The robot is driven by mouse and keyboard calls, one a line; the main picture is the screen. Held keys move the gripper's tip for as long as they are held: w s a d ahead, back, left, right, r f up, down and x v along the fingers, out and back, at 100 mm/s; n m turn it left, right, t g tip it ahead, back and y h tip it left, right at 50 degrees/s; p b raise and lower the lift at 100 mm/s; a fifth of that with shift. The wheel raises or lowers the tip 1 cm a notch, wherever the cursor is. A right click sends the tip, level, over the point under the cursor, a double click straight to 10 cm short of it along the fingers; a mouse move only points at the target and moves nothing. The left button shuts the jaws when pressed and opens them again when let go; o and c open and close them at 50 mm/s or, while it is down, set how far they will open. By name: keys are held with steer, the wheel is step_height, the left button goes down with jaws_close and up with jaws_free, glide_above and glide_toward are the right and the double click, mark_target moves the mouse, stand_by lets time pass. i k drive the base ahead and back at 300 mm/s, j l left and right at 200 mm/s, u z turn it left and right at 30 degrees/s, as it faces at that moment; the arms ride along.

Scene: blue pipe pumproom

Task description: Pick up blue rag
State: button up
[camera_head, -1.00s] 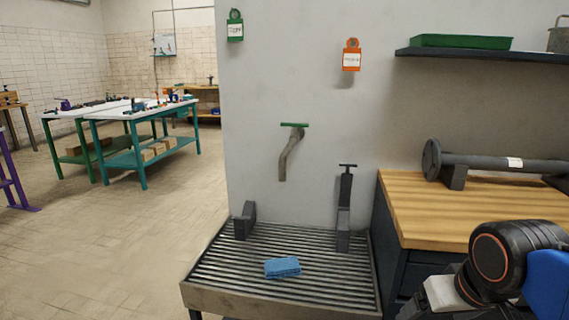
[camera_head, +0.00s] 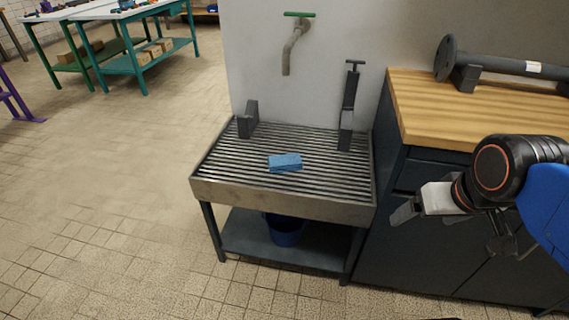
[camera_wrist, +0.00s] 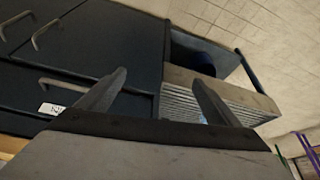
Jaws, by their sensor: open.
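The blue rag (camera_head: 285,162) lies folded flat on the slatted grate of the sink stand (camera_head: 283,204), near the middle of its front half. My gripper (camera_head: 404,213) is at the right in the head view, in front of the dark cabinet, right of the rag and apart from it. In the wrist view its two fingers (camera_wrist: 160,88) stand spread with nothing between them. The wrist view shows the sink stand's edge (camera_wrist: 215,87) beyond the right finger.
A wooden-topped dark cabinet (camera_head: 435,118) adjoins the stand on the right and carries a grey pipe (camera_head: 505,64). Two dark upright pieces stand at the grate's back, below a green-handled tap (camera_head: 295,40). A blue bucket (camera_head: 286,230) sits underneath.

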mark_target(293, 162)
steer(key=j+u, duration=0.4)
steer(key=i+j+u, duration=0.15)
steer(key=u, duration=0.2)
